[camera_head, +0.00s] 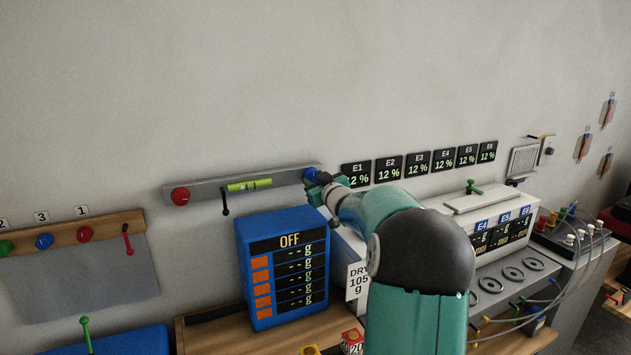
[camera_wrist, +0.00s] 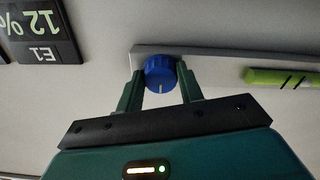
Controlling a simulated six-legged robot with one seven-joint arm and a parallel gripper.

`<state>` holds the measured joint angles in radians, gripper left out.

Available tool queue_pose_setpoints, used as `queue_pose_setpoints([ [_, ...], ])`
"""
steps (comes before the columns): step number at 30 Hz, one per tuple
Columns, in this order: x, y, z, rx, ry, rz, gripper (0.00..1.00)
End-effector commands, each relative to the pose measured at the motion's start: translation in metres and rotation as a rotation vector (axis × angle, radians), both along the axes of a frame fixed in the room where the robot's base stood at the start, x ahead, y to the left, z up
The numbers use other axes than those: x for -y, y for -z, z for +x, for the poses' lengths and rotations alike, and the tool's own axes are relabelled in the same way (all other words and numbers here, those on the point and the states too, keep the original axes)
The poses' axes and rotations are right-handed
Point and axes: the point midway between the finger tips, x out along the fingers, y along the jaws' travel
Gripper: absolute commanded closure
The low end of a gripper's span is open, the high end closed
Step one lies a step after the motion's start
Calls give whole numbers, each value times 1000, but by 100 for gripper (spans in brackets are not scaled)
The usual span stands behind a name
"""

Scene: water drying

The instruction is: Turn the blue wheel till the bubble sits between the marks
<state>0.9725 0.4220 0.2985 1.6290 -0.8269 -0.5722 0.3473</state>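The blue wheel (camera_head: 311,174) sits at the right end of a grey bar (camera_head: 210,188) on the wall. In the wrist view the blue wheel (camera_wrist: 160,73) has a pale pointer line on its face. My gripper (camera_wrist: 160,76) has one finger on each side of the wheel, and both appear to touch its rim. My gripper (camera_head: 322,185) partly covers the wheel in the head view. A green level vial (camera_head: 250,184) with dark marks sits mid-bar; it also shows at the right in the wrist view (camera_wrist: 265,77).
A red knob (camera_head: 180,196) is at the bar's left end, with a black lever (camera_head: 225,202) beside it. A blue display box reading OFF (camera_head: 283,265) stands below. Black E1 to E6 panels (camera_head: 389,167) hang to the right. The wall above is clear.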

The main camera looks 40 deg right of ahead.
Motion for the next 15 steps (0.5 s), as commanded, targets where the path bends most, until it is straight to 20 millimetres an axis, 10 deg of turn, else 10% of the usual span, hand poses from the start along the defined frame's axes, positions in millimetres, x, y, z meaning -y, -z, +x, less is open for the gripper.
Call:
queue_pose_setpoints([
  [15, -1, 0, 0, -34, -2, -110, 86],
])
